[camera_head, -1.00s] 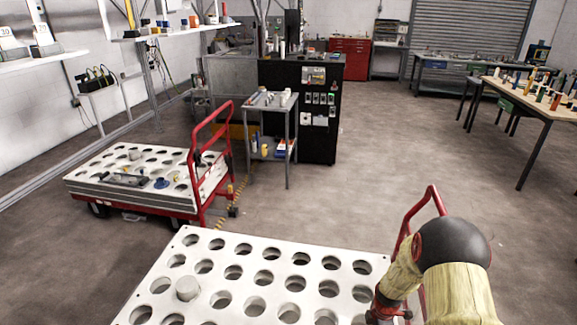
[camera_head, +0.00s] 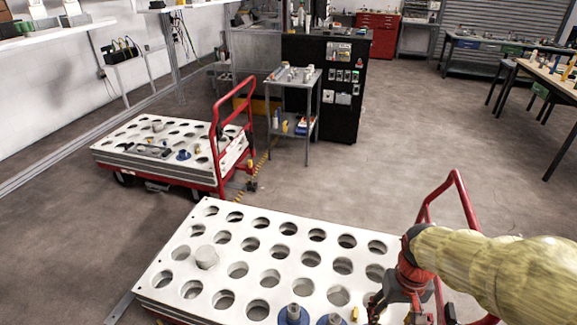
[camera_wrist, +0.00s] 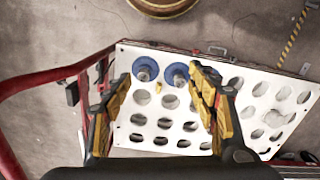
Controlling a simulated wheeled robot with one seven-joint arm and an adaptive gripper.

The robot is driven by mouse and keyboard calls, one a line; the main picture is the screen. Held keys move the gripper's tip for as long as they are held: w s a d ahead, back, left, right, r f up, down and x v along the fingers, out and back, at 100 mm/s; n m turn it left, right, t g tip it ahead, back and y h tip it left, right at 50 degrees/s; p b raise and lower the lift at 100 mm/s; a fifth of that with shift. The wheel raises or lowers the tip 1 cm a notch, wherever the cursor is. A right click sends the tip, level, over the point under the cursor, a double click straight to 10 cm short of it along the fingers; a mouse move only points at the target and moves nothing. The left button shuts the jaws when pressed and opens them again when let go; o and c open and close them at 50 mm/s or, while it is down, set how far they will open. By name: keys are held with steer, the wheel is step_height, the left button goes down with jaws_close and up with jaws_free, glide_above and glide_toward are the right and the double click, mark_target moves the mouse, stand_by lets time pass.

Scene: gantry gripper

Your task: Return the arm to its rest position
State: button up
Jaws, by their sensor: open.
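My arm, in a pale yellow cover, comes in from the right of the head view. My gripper (camera_head: 412,312) points down over the right front part of the near white perforated board (camera_head: 222,252). In the wrist view my gripper (camera_wrist: 161,82) has its yellow-and-black fingers spread wide with nothing held between them. Two blue round pieces with grey centres, a left one (camera_wrist: 146,68) and a right one (camera_wrist: 176,73), and a small yellow piece (camera_wrist: 158,87) show beyond the fingers on the board.
A grey cylinder (camera_head: 206,257) stands on the near board. The board's cart has a red handle (camera_head: 460,196) close beside my arm. A second red cart (camera_head: 165,160) stands farther left, with a small grey trolley (camera_head: 293,98) behind it. Open floor (camera_head: 400,130) lies beyond.

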steer(key=s+a+r+t, duration=0.2)
steer(key=s+r+t, duration=0.1)
steer(key=r, duration=0.5)
steer(key=s+a+r+t, duration=0.2)
steer(key=s+a+r, duration=0.1)
steer(key=r, duration=0.6)
steer(key=shift+a+r+n+t, duration=0.3)
steer(key=shift+n+t, duration=0.1)
